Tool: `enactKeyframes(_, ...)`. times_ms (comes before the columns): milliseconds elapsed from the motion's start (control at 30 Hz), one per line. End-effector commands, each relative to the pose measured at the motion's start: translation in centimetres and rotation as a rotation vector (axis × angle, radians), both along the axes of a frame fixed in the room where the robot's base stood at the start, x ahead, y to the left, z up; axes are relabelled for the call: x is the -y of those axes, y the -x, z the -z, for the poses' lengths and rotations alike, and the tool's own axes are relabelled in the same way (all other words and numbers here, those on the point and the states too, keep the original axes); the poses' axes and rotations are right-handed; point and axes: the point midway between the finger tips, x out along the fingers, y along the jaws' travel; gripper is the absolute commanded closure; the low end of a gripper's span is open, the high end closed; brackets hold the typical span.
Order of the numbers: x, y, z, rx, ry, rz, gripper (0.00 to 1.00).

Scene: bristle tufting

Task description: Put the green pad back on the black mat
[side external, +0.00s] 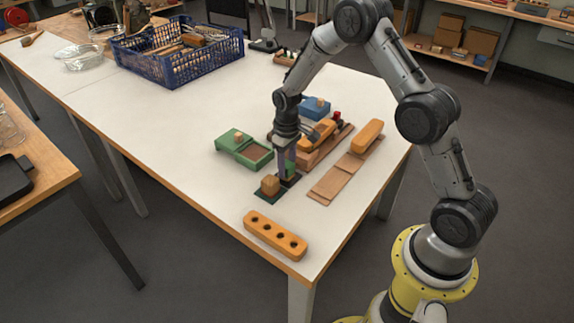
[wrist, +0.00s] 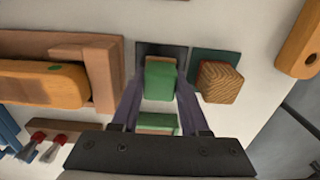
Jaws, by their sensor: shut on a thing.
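In the side external view my gripper (side external: 287,160) points down at the near part of the white table, over the mats. In the wrist view its jaws (wrist: 161,92) are shut on the green pad (wrist: 161,77), with a finger on each side. The black mat (wrist: 160,49) shows just beyond the pad. I cannot tell whether the pad touches it. A second green surface (wrist: 158,123) shows between the fingers closer to the camera; I cannot tell whether it belongs to the pad. In the side external view the fingers partly hide the pad.
A wooden block (wrist: 219,82) stands on a dark green mat (wrist: 202,58) close beside the right finger. An orange block with holes (side external: 275,235) lies near the front edge. A green box (side external: 243,148), a wooden fixture (wrist: 103,82) and wooden strips (side external: 335,182) lie around.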

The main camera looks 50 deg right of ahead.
Motion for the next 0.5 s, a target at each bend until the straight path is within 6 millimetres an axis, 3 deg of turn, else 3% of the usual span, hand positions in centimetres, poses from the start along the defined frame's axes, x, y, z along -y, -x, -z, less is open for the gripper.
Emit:
enactKeyframes(33, -0.01, 0.02, 0.18, -0.001, 0.0, 0.0, 1.0)
enactKeyframes(67, 0.0, 0.01, 0.14, -0.001, 0.0, 0.0, 0.5)
enactKeyframes(200, -0.01, 0.02, 0.13, -0.001, 0.0, 0.0, 0.26)
enactKeyframes(500, 0.0, 0.01, 0.02, 0.0, 0.0, 0.0, 0.26)
